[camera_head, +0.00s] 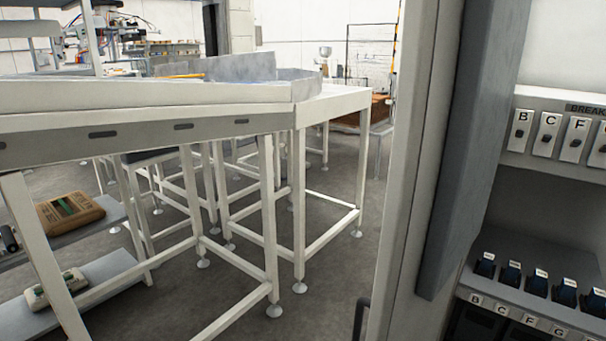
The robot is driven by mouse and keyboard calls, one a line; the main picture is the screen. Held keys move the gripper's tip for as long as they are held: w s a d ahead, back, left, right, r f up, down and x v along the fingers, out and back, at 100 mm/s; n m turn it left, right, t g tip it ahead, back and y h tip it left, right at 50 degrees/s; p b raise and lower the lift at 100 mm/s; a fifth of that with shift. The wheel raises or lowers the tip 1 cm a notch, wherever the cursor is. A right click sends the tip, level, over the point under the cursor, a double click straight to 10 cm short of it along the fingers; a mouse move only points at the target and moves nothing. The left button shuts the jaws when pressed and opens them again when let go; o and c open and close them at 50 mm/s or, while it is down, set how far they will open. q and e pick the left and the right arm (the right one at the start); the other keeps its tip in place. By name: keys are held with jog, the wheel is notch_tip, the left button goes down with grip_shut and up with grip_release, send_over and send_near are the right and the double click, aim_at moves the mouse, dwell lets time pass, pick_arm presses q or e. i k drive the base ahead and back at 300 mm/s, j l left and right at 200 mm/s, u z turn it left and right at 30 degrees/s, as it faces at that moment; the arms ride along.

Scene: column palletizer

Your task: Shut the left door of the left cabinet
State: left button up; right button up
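A grey cabinet fills the right of the head view. Its left door (411,165) seems to stand open, seen nearly edge-on as a tall upright panel. A darker grey vertical slab (468,140) lies along the panel's right side. A dark curved piece (361,318), perhaps the door's handle, shows at the bottom left of the panel. The cabinet's inside is exposed, with a white row of lettered switches (548,133) above and a shelf of several dark labelled pieces (537,283) below. Whether this is the left cabinet cannot be told. Neither gripper shows.
A long white-framed table (150,97) with a raised rim stands at the left. Grey floor (325,270) is clear between the table legs and the cabinet.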

aim_at(460, 59)
jog(key=z, duration=1)
jog(key=j+z, duration=0.3)
jog(key=j, duration=0.25)
jog(key=j+z, duration=0.25)
jog(key=j, duration=0.3)
jog(key=k+j+z, duration=0.15)
jog(key=j+z, duration=0.15)
jog(key=j, duration=0.2)
jog(key=i+j+z, duration=0.1)
jog(key=i+j, duration=0.1)
